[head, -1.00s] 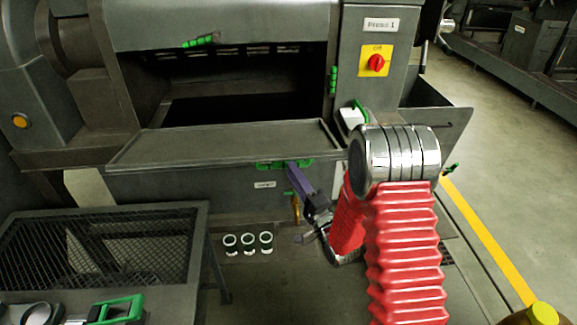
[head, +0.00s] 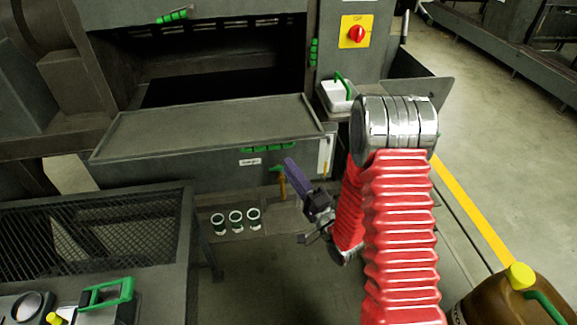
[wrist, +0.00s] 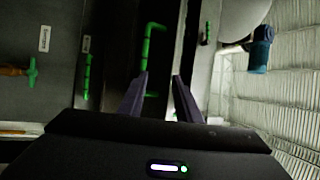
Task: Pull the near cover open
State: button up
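The near press has a grey flat-topped front section (head: 210,125), with a green handle (head: 262,148) and a small label on its front face. Above its dark opening is a grey hood edge with another green handle (head: 172,17). My gripper (head: 290,163) has purple fingers, near the right end of the front handle in the head view. In the wrist view the fingers (wrist: 160,82) are apart with nothing between them. A green bracket-shaped handle (wrist: 150,60) lies beyond them; I cannot tell which handle it is. Contact is not visible.
A green-handled tap (head: 279,169) hangs below the front section. A mesh-topped table (head: 90,235) is at the left, and a brown jug (head: 510,300) at lower right. Several white-rimmed cups sit on the low platform.

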jog(key=s+a+r+n+g+y, duration=0.6)
jog(key=s+a+r+g+y, duration=0.25)
jog(key=a+r, duration=0.2)
jog(key=s+a+r+n+g+h, duration=0.25)
jog(key=s+n+g+h, duration=0.2)
jog(key=s+g, duration=0.85)
jog(key=s+d+f+n+t+h, duration=0.1)
jog(key=s+d+f+t+h, duration=0.2)
jog(key=s+d+h, duration=0.55)
jog(key=d+r+t+h, duration=0.2)
jog(key=d+h, duration=0.1)
jog(key=d, duration=0.4)
jog(key=d+r+t+h, duration=0.3)
jog(key=d, duration=0.4)
jog(key=shift+w+d+r+m+t, duration=0.15)
jog(key=shift+w+d+m+t, duration=0.05)
jog(key=shift+w+m+t, duration=0.2)
jog(key=shift+s, duration=0.15)
